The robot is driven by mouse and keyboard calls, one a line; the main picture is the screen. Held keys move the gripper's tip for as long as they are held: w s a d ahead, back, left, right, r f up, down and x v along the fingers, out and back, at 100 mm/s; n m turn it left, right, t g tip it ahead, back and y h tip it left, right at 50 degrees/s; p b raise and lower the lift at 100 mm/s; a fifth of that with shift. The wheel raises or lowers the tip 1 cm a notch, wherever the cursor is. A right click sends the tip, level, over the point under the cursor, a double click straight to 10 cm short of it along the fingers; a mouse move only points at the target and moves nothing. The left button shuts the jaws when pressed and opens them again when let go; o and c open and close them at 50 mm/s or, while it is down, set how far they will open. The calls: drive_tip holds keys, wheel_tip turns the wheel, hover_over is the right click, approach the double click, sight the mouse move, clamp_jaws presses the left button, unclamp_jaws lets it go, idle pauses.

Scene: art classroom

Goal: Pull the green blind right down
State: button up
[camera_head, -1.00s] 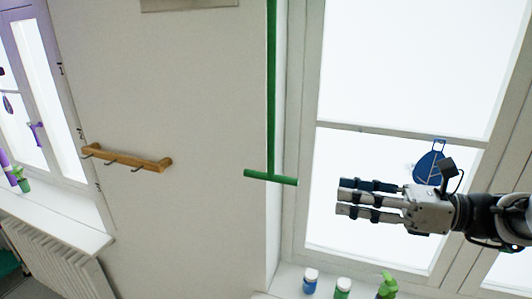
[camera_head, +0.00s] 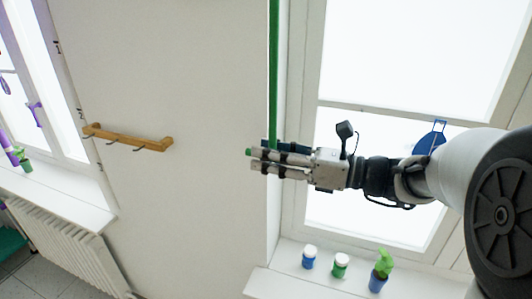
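The green blind (camera_head: 274,70) shows as a narrow upright green strip beside the window frame, running out of the top of the view. Its green bottom bar (camera_head: 249,152) is mostly hidden by my fingers, with only its left end showing. My gripper (camera_head: 257,158) reaches in from the right, with its fingers pointing left, at the height of the bar. The fingers lie over and along the bar. Whether they are closed on it or only around it cannot be told.
A blue ornament (camera_head: 430,140) hangs at the window.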

drive_tip(key=shift+w+a, duration=0.15)
drive_tip(key=shift+a, duration=0.25)
drive_tip(key=shift+c, duration=0.2)
clamp_jaws()
idle(0.4)
